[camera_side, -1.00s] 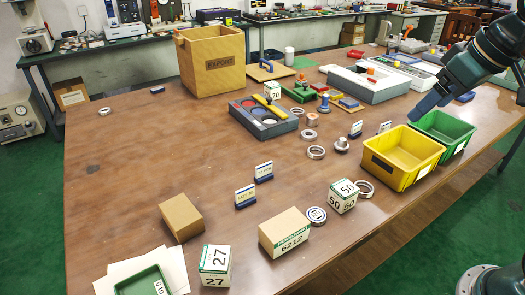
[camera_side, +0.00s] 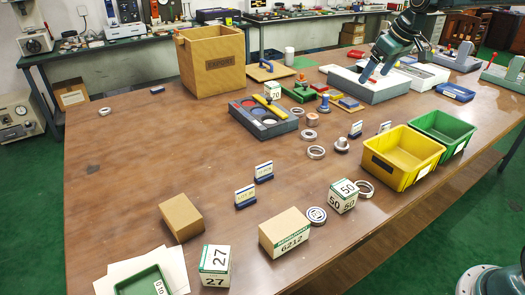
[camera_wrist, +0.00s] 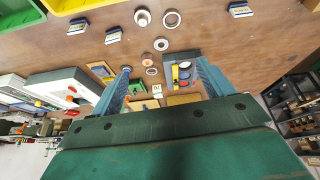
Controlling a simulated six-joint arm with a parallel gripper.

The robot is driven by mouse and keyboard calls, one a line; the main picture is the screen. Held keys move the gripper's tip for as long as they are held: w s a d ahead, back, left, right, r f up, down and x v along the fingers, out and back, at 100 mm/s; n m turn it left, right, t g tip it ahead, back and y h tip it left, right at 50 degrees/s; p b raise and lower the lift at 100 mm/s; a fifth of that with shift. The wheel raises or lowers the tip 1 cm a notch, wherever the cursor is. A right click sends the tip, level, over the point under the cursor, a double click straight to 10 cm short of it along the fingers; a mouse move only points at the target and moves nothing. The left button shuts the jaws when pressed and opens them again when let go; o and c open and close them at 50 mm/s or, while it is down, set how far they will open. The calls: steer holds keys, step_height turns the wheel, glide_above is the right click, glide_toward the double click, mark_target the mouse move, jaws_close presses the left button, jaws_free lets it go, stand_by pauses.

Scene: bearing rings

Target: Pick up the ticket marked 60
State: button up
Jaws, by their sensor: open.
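Several small white tickets stand in dark blue holders on the brown table. In the side view two are near the middle, a front ticket (camera_side: 245,196) and one behind it (camera_side: 264,171). In the wrist view tickets show at upper left (camera_wrist: 77,26) (camera_wrist: 113,35) and upper right (camera_wrist: 240,10). My gripper (camera_side: 376,74) is open and empty above the grey-white tray, apart from every ticket; its fingers also show in the wrist view (camera_wrist: 164,68).
The yellow bin (camera_side: 402,158) and green bin (camera_side: 442,134) stand at the right edge. The left of the table is mostly clear.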

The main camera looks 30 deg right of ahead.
steer(key=w+d+f, duration=0.6)
steer(key=d+f, duration=0.2)
steer(key=d, duration=0.1)
glide_toward(357, 128)
steer(key=v, duration=0.2)
steer(key=d+v, duration=0.1)
steer(key=v, duration=0.1)
steer(key=shift+w, duration=0.1)
steer(key=shift+a+x, duration=0.15)
steer(key=shift+x, duration=2)
steer(key=shift+a+x, duration=0.1)
steer(key=shift+x, duration=2)
steer(key=shift+f, duration=0.15)
steer(key=shift+x, duration=2.5)
steer(key=c, duration=1.1)
